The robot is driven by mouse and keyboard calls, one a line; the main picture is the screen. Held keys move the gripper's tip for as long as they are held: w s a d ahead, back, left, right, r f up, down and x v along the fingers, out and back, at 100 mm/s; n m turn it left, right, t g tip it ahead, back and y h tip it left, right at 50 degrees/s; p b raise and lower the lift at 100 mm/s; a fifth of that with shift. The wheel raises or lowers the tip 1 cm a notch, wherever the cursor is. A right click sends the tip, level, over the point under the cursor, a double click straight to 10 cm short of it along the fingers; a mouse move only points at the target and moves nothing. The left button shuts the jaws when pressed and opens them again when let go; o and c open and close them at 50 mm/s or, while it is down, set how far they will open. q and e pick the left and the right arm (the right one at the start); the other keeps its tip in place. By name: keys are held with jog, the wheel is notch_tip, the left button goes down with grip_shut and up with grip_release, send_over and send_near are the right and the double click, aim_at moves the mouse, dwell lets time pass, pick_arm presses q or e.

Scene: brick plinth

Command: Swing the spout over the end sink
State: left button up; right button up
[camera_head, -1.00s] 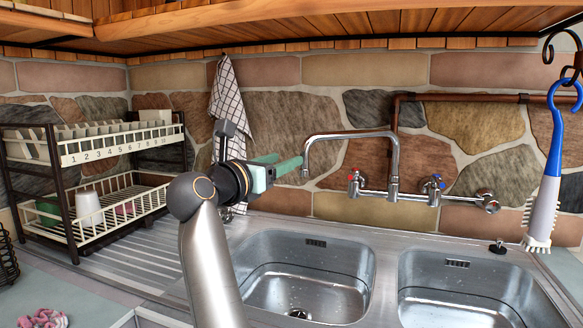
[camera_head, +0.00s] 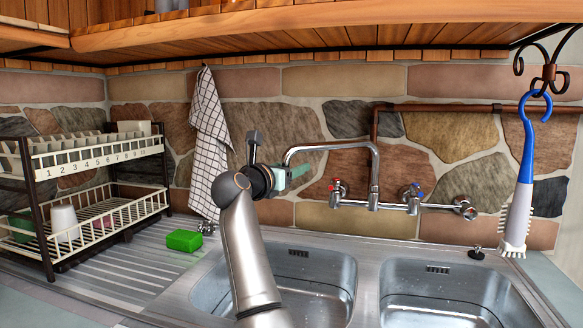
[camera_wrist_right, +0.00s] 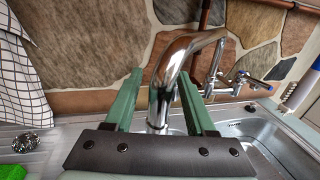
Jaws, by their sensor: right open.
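The chrome spout (camera_head: 335,146) rises from the wall tap and arches left, its end above the left sink's back part. In the right wrist view, the spout (camera_wrist_right: 165,75) stands between the two green fingers of my right gripper (camera_wrist_right: 161,84). My right gripper (camera_head: 291,175) is open around the spout's outer end; I cannot tell if either finger touches it. The left sink (camera_head: 205,290) and the right sink (camera_head: 468,272) are both empty. My left gripper is not in view.
A green sponge (camera_head: 184,240) lies on the drainboard. A dish rack (camera_head: 98,148) stands at left, and a checked towel (camera_head: 209,140) hangs behind my arm. Tap handles (camera_head: 338,190) flank the spout's base. A blue and white brush (camera_head: 520,190) hangs at right.

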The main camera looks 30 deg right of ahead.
jog(key=shift+c, duration=0.3)
grip_shut()
dwell(1.1)
